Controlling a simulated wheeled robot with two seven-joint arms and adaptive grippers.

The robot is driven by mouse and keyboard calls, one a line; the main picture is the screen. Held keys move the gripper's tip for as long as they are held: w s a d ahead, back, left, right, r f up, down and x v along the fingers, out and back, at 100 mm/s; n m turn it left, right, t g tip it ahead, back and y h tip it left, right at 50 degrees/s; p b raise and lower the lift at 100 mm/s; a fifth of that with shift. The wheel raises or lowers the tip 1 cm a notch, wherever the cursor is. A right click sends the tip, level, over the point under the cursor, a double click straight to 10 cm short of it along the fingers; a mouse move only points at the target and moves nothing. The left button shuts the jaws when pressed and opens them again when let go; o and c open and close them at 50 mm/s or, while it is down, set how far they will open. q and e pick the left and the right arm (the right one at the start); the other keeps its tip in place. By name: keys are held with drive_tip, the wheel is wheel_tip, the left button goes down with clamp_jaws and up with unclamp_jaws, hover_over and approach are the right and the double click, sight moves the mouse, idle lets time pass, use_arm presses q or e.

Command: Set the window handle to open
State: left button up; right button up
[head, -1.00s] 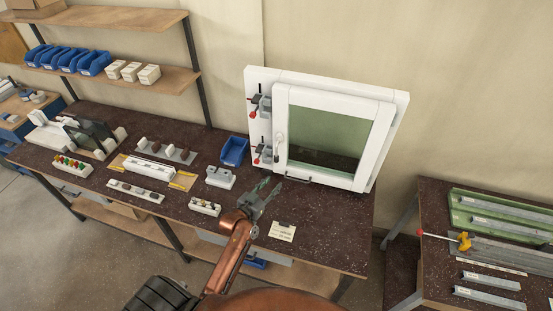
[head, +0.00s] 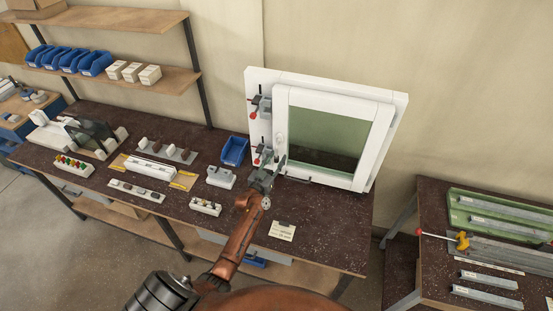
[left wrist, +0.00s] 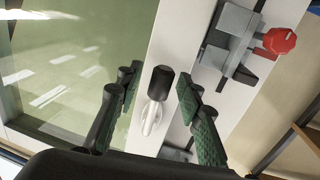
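The window (head: 385,130) stands upright in a white frame at the back of the bench, with greenish glass. Its handle (head: 279,139) is small in the head view, on the left side of the sash. In the left wrist view the handle (left wrist: 161,84) has a dark grip and a pale silvery base. My left gripper (head: 270,162) is at the lower left of the window. In the left wrist view its two green-padded fingers (left wrist: 158,88) are apart, one on each side of the handle, with visible gaps. My right gripper is not in view.
Clamps with red knobs sit on the frame's left side, an upper one (head: 262,104) and a lower one close to my left gripper. A clamp (left wrist: 235,42) is near the right finger in the wrist view. A blue bin (head: 234,151) and several fixtures stand left on the bench.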

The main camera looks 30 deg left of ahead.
use_arm(q)
clamp_jaws()
idle(0.4)
